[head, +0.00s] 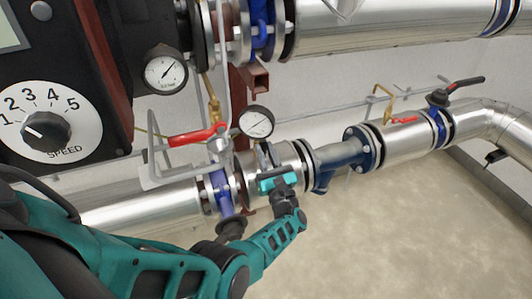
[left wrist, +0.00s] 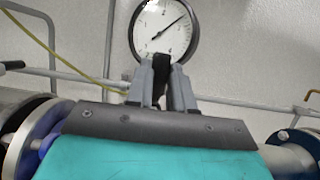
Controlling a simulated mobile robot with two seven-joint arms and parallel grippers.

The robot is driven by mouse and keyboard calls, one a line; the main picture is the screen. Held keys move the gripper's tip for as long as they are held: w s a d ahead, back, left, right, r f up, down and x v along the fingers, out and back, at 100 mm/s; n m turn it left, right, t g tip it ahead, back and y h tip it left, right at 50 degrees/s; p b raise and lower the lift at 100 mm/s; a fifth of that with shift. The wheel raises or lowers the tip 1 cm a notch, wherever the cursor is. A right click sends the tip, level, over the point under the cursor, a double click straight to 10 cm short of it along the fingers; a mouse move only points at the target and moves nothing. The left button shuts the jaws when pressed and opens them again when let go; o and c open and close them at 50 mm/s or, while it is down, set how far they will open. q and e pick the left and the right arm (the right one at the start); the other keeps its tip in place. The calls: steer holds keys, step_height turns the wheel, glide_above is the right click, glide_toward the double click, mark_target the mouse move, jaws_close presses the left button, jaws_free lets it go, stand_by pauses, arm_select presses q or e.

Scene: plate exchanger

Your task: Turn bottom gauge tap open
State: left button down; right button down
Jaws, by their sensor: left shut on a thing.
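The lower round gauge (head: 256,122) has a white dial and stands just above the horizontal silver pipe; it also shows in the left wrist view (left wrist: 164,30). My left gripper (head: 264,153) is directly below this gauge. In the left wrist view its grey fingers (left wrist: 161,82) are shut on a small dark piece under the dial, which appears to be the gauge tap (left wrist: 160,65). The fingers hide most of that piece, so I cannot tell its angle. My right gripper is not in view.
A red lever (head: 197,136) and a grey bracket (head: 150,165) are left of the gauge. A blue flanged fitting (head: 337,155) is on the pipe to the right. A control box with a speed dial (head: 47,131) stands at left. The floor at lower right is clear.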

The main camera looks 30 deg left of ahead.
arm_select(q)
steer(key=c, duration=1)
jaws_free()
